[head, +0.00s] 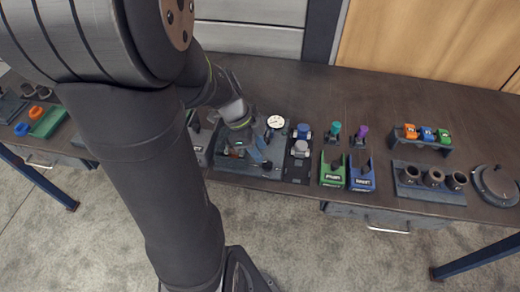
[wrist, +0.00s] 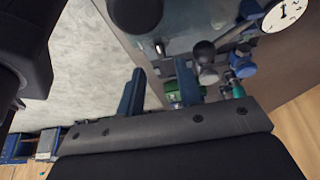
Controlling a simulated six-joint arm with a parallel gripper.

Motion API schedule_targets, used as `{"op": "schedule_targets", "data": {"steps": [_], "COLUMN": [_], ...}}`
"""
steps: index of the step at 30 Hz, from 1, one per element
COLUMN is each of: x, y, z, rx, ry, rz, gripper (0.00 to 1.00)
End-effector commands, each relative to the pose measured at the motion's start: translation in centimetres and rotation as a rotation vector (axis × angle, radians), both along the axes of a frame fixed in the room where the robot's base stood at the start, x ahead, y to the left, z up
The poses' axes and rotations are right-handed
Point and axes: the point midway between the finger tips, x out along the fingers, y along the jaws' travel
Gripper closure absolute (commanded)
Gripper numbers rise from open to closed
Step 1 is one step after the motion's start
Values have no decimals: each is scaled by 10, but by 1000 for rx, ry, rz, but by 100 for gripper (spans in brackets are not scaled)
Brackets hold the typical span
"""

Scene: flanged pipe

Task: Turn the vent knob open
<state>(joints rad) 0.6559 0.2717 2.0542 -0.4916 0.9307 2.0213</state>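My gripper (head: 258,152) is over the grey panel (head: 272,170) that carries a white round gauge (head: 277,122). In the wrist view its two blue fingers (wrist: 158,78) stand apart with nothing seen between their tips. A dark round knob (wrist: 135,12) shows at the top edge of the wrist view, beyond the fingertips and apart from them. I cannot tell for sure that it is the vent knob. The gauge (wrist: 286,12) is at the upper right there. My arm and gripper hide part of the panel in the head view.
Right of the panel are a blue knob (head: 304,130) and a grey knob (head: 301,148) on a black plate. Further right are a green block (head: 332,172), a blue block (head: 361,178) and a holder with dark cups (head: 432,178). The table's front edge is close by.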

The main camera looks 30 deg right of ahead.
Motion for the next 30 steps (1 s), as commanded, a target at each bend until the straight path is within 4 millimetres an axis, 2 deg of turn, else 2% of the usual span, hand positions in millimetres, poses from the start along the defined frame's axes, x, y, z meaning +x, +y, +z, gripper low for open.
{"op": "schedule_targets", "data": {"steps": [3, 9, 22, 23, 27, 30], "x": [-7, -12, -14, -14, -14, -14], "y": [-6, -12, -14, -14, -15, -14], "z": [-21, -42, -49, -49, -49, -49], "rx": [3, 1, 0, 0, 0, 0], "ry": [4, 2, 0, 0, 0, 0], "rz": [-1, 0, 1, 1, 1, 1], "gripper": [67, 67, 67, 71, 99, 100]}}
